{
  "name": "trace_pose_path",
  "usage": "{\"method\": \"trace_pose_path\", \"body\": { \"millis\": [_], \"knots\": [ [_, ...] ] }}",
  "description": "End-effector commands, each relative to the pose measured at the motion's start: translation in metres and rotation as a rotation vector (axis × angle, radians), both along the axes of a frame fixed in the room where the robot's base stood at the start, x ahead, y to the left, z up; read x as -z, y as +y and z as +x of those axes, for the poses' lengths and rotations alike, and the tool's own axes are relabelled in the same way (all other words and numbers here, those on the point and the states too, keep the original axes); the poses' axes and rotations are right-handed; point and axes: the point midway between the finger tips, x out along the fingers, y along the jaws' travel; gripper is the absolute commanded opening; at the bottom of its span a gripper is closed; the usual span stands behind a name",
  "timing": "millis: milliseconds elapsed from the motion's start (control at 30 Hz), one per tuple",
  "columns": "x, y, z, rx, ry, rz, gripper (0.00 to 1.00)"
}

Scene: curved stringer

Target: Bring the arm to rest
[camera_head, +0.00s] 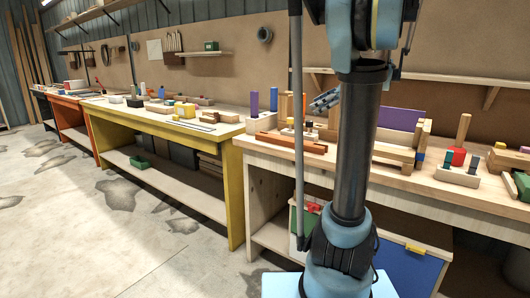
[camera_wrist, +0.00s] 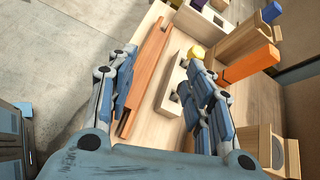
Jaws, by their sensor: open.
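My gripper (camera_wrist: 165,90) is open in the wrist view, its blue-grey jointed fingers spread to left and right above the pale wooden bench top. A long reddish-brown wooden piece (camera_wrist: 150,65) lies on the bench between the fingers, nearer the left one. A pale block with round holes (camera_wrist: 173,78) lies beside it, nearer the right finger. I see nothing clamped between the fingers. In the head view, a small part of my gripper (camera_head: 325,101) shows left of my dark arm column, above the bench; the rest is hidden behind the arm.
The nearest workbench (camera_head: 470,193) carries several wooden toys and blocks, including a peg block with a red ring (camera_head: 458,157). An orange block (camera_wrist: 250,65) stands right of the fingers. A yellow bench (camera_head: 190,137) stands to the left. Open concrete floor (camera_head: 105,235) lies at left.

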Motion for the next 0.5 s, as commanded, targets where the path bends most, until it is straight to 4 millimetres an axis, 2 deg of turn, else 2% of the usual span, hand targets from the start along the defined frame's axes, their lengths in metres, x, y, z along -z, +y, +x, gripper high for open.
{"method": "trace_pose_path", "body": {
  "millis": [167,300,500],
  "knots": [
    [0.032,0.03,-0.042,-0.133,-0.063,-0.167,0.47],
    [0.068,0.052,-0.086,-0.29,-0.135,-0.343,0.47],
    [0.121,0.069,-0.15,-0.545,-0.238,-0.586,0.47]
  ]
}}
